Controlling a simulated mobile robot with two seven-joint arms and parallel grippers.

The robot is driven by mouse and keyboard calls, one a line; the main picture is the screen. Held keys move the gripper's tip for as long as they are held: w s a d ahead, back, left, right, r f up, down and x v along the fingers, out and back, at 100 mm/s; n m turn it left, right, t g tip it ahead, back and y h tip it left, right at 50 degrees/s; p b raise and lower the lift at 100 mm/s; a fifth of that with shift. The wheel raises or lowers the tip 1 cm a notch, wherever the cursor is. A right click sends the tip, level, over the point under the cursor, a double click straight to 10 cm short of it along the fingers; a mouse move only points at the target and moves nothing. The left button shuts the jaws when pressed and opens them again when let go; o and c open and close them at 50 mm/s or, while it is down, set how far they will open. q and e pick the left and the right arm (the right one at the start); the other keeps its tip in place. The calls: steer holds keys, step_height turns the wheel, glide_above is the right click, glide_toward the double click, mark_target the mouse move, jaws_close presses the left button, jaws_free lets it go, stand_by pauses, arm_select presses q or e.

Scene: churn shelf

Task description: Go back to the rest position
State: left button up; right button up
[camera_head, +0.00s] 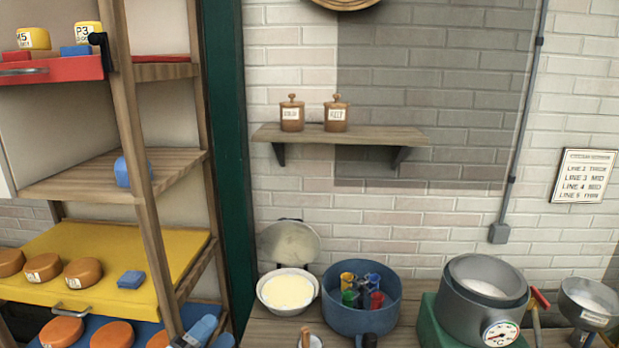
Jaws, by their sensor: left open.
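My left gripper (186,341) shows only in part at the bottom edge, low in front of the wooden rack and left of the bench. It is open, and I see nothing held in it. The rest of it is cut off by the picture's edge. My right gripper is not in view.
The wooden rack (142,180) holds a red tray (60,72), a yellow tray (110,245) with orange rounds and a blue tray. The bench has a cream bowl (287,310), blue pot (362,318) and grey pot (455,318). A wall shelf (340,135) holds two jars.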

arm_select(q)
steer(key=s+a+f+n+g+y, duration=0.1)
steer(key=s+f+n+g+y, duration=0.2)
steer(key=s+f+n, duration=0.6)
steer(key=s+a+f+n+g+y, duration=0.1)
steer(key=s+f+n+g+y, duration=0.3)
steer(key=s+f+n, duration=0.5)
steer(key=s+f+y+p, duration=0.1)
steer(key=s+f, duration=0.4)
steer(key=f, duration=0.4)
steer(key=shift+a+n+y, duration=0.25)
steer(key=shift+n+y, duration=0.05)
steer(key=shift+y, duration=0.1)
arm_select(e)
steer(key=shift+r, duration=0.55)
arm_select(q)
steer(key=shift+c, duration=0.6)
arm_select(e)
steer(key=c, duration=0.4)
